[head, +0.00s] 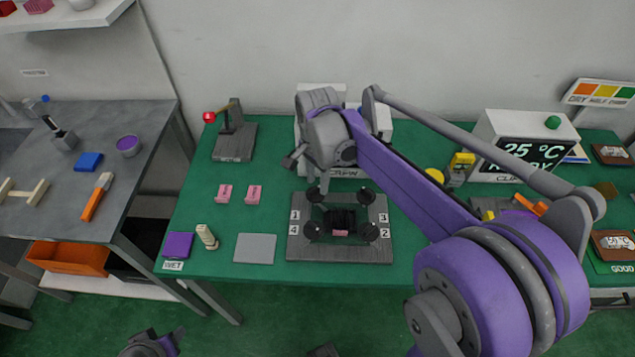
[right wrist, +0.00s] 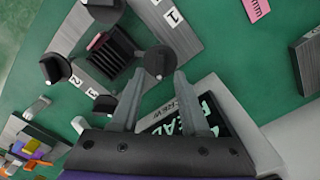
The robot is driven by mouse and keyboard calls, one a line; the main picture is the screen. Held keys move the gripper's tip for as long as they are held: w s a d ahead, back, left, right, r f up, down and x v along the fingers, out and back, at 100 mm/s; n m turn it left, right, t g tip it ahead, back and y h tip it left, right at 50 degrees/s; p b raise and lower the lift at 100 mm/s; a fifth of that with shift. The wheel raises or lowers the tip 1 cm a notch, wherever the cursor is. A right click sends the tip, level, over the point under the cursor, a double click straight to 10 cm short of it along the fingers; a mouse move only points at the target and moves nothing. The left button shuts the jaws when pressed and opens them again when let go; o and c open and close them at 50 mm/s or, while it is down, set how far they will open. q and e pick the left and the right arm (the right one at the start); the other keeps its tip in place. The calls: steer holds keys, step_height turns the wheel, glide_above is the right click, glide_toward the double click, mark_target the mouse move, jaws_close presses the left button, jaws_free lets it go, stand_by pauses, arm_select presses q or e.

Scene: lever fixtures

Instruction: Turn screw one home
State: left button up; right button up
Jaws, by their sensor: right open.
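A grey plate (head: 297,250) lies on the green bench, with black round-knobbed screws at its corners, beside the labels 1, 3, 4 and 2. Screw one (head: 314,194) is the far-left one; it also shows in the right wrist view (right wrist: 160,60). A dark ribbed block (head: 346,219) with a pink piece sits between the screws. My right gripper (right wrist: 157,74) is open. In the right wrist view its fingertips are spread to either side of screw one's knob; contact cannot be told. My left gripper (head: 150,345) is partly cut off at the bottom edge.
A lever fixture (head: 234,142) with a red ball stands at the back left. Two pink blocks (head: 224,194), a grey pad (head: 255,248) and a small beige peg (head: 206,236) lie left of the plate. A display box (head: 500,140) stands at the back right.

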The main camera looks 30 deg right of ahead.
mark_target(318, 188)
step_height(318, 188, up, 9)
steer(key=shift+p, duration=0.35)
stand_by(0.3)
